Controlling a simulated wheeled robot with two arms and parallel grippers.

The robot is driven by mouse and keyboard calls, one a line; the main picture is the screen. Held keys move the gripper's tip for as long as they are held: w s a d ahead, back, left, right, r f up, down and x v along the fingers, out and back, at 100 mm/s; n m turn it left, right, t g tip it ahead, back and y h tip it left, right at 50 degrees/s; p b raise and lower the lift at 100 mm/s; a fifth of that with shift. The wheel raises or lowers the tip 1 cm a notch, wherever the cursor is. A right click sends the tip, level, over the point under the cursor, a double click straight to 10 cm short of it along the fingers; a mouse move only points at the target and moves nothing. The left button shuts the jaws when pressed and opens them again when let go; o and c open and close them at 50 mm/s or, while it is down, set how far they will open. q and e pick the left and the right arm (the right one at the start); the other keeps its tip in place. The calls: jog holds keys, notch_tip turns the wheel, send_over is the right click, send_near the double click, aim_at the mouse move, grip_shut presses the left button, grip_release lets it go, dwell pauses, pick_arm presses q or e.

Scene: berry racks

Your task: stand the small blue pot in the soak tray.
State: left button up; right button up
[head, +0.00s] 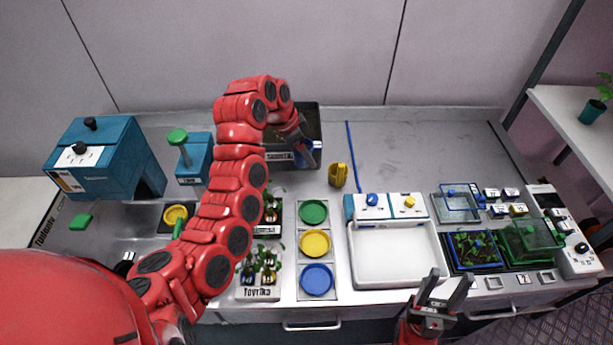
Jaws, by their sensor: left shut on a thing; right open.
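My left gripper (309,150) is shut on the small blue pot (302,147), at the front right part of a dark box (314,116) at the back of the bench. The gripper and arm hide much of the pot, and I cannot tell whether it touches the box. A white tray (396,279), which looks like the soak tray, lies empty at the front, right of the saucers. Behind it is a panel with a blue knob and a yellow knob. My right gripper (446,287) is open and empty near the white tray's front right corner.
Green (313,212), yellow (315,243) and blue (317,279) saucers stand in a column left of the white tray. A yellow object (338,175) stands behind them. Potted plants (262,262) are farther left; clear-lidded boxes (474,249) are right. The back right bench is clear.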

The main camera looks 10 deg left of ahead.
pick_arm(q)
jog(key=p, duration=0.1)
send_over(311, 184)
jog(key=a, duration=0.1)
jog(key=f, duration=0.3)
jog(key=s+f, duration=0.1)
jog(key=f, duration=0.1)
jog(key=shift+a+f, duration=0.1)
jog(key=shift+f, duration=0.05)
jog(key=shift+f+p, duration=0.55)
jog(key=shift+f, duration=0.35)
notch_tip(311, 184, down, 3)
jog(key=shift+f+p, duration=0.2)
jog(key=shift+p, duration=0.45)
jog(key=shift+f, duration=0.1)
jog(key=shift+f+b, duration=0.15)
jog(key=shift+b, duration=0.15)
jog(key=o, duration=1.3)
jog(key=shift+o, duration=0.2)
